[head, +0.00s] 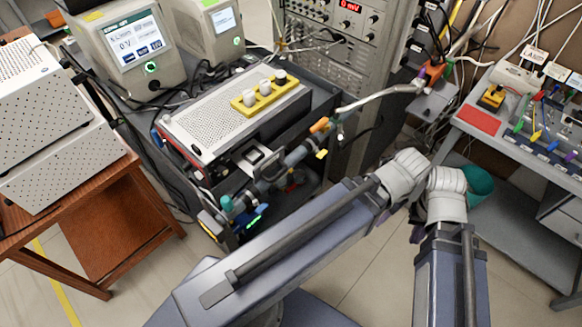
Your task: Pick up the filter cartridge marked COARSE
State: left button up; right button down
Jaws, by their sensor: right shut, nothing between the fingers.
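A yellow rack (250,108) with several small upright cartridges (265,86) sits on the perforated top of a box instrument, left of centre. The cartridges look white or grey, one with a dark top. Their markings are too small to read, so I cannot tell which is COARSE. My right arm comes up from the bottom at right. A small dark part of my right gripper (415,233) shows beside its wrist, shut and empty, well away from the rack. My left arm reaches from the lower left toward the centre right; its gripper is hidden.
The box instrument (205,112) stands on a dark cart with a pipe line (265,187) along its front. Monitors (145,45) stand behind it. A brown table (150,195) is at left, a grey bench (480,145) at right. A tall rack (370,60) stands behind.

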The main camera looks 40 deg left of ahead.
aim_at(249, 97)
jog(key=l+u, duration=0.25)
jog(key=l, duration=0.25)
jog(key=u, duration=1.45)
jog(key=i+l, duration=0.05)
jog(key=l, duration=0.05)
